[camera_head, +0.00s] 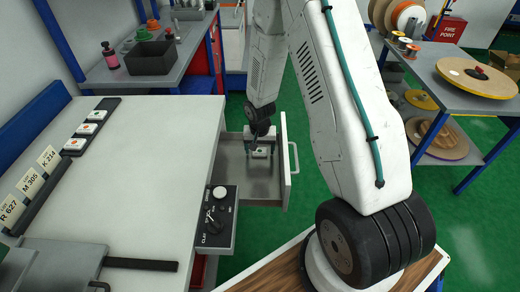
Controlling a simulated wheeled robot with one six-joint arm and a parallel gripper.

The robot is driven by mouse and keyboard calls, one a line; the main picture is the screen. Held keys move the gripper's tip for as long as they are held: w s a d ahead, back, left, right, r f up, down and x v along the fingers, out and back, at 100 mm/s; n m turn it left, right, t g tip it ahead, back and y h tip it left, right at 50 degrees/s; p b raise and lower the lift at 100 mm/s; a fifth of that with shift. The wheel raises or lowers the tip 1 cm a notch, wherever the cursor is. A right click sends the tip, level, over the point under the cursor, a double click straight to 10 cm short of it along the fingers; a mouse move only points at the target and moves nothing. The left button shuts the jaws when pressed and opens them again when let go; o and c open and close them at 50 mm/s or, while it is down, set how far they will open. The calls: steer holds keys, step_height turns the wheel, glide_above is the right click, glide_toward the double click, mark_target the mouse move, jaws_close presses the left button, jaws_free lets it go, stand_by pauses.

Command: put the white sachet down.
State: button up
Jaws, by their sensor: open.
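A small white sachet (262,152) lies inside the open drawer (288,160), near its far end. My gripper (260,146) points down into the drawer, right over the sachet. Its jaws are open, and the fingers hide part of the sachet. The view is too small to tell whether a finger still touches it.
A dark bin (151,58) stands on the back bench; a shelf with reels (476,78) is at right.

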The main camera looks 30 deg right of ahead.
step_height(320, 180, up, 11)
steer(key=s, duration=0.1)
step_height(320, 180, up, 10)
steer(key=n, duration=0.1)
glide_above(260, 155)
steer(key=s+a, duration=0.3)
steer(key=s, duration=0.1)
steer(key=s+a+r+n, duration=0.2)
steer(key=s+a+r, duration=0.1)
steer(key=s+r, duration=0.5)
steer(key=s+a+r+n, duration=0.2)
steer(key=s+r, duration=0.3)
steer(key=s, duration=0.3)
steer(key=s+a+r+n, duration=0.1)
steer(key=s+a+r, duration=0.1)
steer(key=s+r, duration=0.3)
steer(key=s, duration=0.4)
steer(key=shift+a+n+y, duration=0.4)
steer(key=shift+s, duration=0.1)
